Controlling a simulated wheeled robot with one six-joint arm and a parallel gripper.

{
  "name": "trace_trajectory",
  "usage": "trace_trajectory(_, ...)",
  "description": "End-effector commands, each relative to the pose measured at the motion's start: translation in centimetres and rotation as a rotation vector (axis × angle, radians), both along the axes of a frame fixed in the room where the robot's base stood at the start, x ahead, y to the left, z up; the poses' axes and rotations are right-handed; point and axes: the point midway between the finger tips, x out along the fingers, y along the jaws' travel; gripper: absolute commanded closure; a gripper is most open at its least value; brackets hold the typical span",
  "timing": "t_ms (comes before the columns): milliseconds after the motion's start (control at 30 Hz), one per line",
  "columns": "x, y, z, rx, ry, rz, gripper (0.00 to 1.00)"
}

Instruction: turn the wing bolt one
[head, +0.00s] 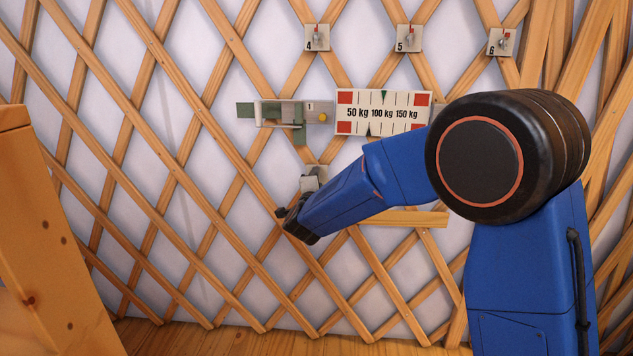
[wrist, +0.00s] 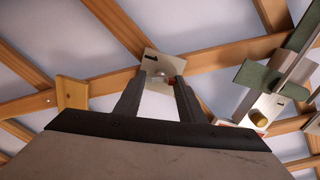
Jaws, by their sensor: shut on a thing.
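The wing bolt (wrist: 159,80) is a small grey piece with a red mark at its right, on a pale metal plate (wrist: 158,64) with a black mark that looks like a 1. In the wrist view my gripper (wrist: 160,82) has its two dark fingers on either side of the bolt, shut on it. The bolt's lower part is hidden between the fingers. In the head view my gripper (head: 306,188) reaches the lattice at a small pale plate (head: 318,172); the arm's end hides the bolt there.
A metal slide latch (head: 280,113) with green parts and a yellow knob sits above my gripper. A weight scale board (head: 383,113) is right of it. Plates 4 (head: 316,38), 5 (head: 409,38) and 6 (head: 501,42) carry similar bolts higher up. Wooden furniture (head: 40,230) stands at left.

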Motion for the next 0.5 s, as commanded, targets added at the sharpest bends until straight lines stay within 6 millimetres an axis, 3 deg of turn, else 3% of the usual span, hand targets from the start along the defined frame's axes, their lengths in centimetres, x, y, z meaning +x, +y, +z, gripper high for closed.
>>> trace_trajectory(500, -0.04, -0.06, -0.23, 0.164, -0.003, -0.001, 0.86)
